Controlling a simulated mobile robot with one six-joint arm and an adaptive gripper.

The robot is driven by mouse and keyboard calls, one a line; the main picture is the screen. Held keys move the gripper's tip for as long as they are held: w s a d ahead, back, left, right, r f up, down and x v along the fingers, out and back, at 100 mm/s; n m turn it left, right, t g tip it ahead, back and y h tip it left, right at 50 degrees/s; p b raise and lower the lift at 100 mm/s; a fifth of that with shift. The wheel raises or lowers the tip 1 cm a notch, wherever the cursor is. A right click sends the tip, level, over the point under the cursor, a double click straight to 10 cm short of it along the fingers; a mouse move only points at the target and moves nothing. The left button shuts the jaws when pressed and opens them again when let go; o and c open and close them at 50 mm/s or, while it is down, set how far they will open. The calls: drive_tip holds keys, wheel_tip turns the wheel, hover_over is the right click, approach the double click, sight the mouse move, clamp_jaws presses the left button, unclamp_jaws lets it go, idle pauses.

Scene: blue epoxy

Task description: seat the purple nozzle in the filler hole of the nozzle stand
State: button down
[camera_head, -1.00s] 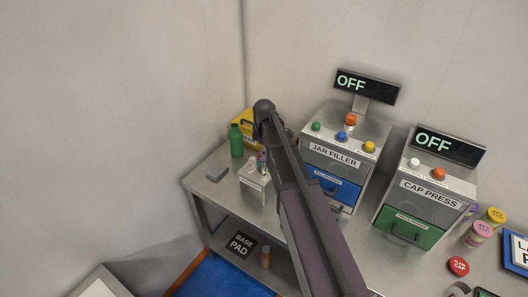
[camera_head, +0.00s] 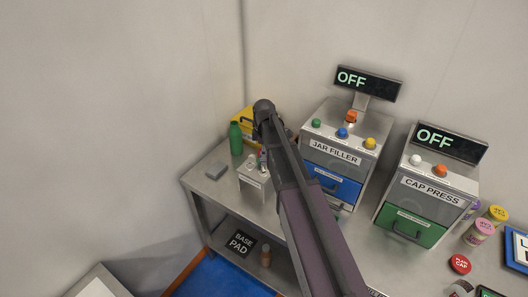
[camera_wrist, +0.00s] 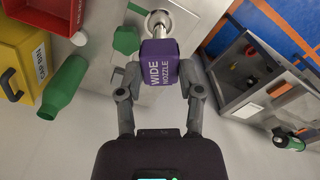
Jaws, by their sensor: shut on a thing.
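My gripper (camera_wrist: 160,78) is shut on the purple nozzle (camera_wrist: 158,66), a block lettered WIDE NOZZLE, in the wrist view. Its shiny metal spout points away from the fingers, toward a pale round ring with a dark centre (camera_wrist: 158,19). The spout overlaps the ring in the picture; I cannot tell whether it is in it or above it. A green hexagonal piece (camera_wrist: 126,40) is just left of the spout. In the head view the pale box-shaped nozzle stand (camera_head: 253,188) is on the table, left of my arm, which hides part of that area.
A green bottle (camera_head: 236,139) and a yellow case (camera_head: 243,119) are behind the stand. The jar filler (camera_head: 336,152) and cap press (camera_head: 431,188) stand to the right, both displays reading OFF. The table's left corner is mostly clear.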

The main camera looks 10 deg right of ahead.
sight(264, 164)
drive_tip(key=shift+f+b, duration=3.5)
idle(1.0)
drive_tip(key=shift+c, duration=0.8)
unclamp_jaws()
drive_tip(key=shift+r, duration=0.1)
drive_tip(key=shift+r+p, duration=2.5)
drive_tip(key=shift+p, duration=0.1)
